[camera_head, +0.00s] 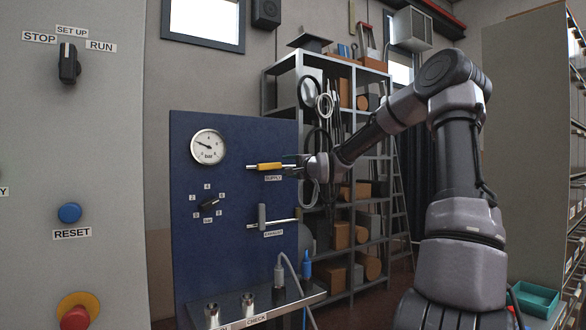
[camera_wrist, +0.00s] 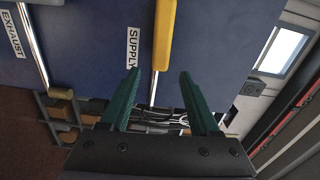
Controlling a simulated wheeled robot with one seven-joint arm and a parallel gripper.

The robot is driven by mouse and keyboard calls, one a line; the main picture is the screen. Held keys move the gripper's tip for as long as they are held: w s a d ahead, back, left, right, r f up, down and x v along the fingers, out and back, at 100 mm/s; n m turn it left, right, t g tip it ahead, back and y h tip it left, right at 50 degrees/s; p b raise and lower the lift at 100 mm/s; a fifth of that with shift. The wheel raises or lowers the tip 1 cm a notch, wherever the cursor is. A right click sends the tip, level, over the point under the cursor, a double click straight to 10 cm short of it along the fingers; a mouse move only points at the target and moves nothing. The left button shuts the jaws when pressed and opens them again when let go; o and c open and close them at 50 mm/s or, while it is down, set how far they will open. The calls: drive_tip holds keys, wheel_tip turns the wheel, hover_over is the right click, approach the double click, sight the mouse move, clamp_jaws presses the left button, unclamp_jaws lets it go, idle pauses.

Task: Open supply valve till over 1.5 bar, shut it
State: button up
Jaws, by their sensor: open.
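The supply valve's yellow handle (camera_head: 265,166) lies level, in line with its silver pipe, above the SUPPLY label (camera_head: 273,178) on the blue panel (camera_head: 240,255). My gripper (camera_head: 291,166) is open just right of it. In the wrist view, the yellow handle (camera_wrist: 163,35) ends near the gap between my green fingertips (camera_wrist: 160,73); I see no contact, and exact depth is unclear. The round pressure gauge (camera_head: 208,147) has its needle pointing left and slightly up; its figures are too small to read surely.
The grey exhaust handle (camera_head: 262,217) stands upright across its pipe below. A black regulator knob (camera_head: 209,205) sits left of it. A shelf with fittings (camera_head: 252,309) juts out at the panel's foot. A metal rack (camera_head: 345,255) stands behind on the right.

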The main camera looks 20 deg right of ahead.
drive_tip(key=v, duration=0.4)
drive_tip(key=shift+s, duration=0.1)
idle(0.3)
drive_tip(key=s+a+f+n+g+h, duration=0.4)
drive_tip(key=s+f+n+g, duration=0.1)
drive_tip(key=s+f, duration=0.35)
drive_tip(key=s+d+r+n+g, duration=0.1)
drive_tip(key=s+n+g, duration=0.3)
drive_tip(key=s, duration=2.9)
drive_tip(key=shift+s+d+r+n+g+y, duration=0.3)
drive_tip(key=shift+r+g, duration=0.1)
drive_tip(key=shift+g, duration=0.2)
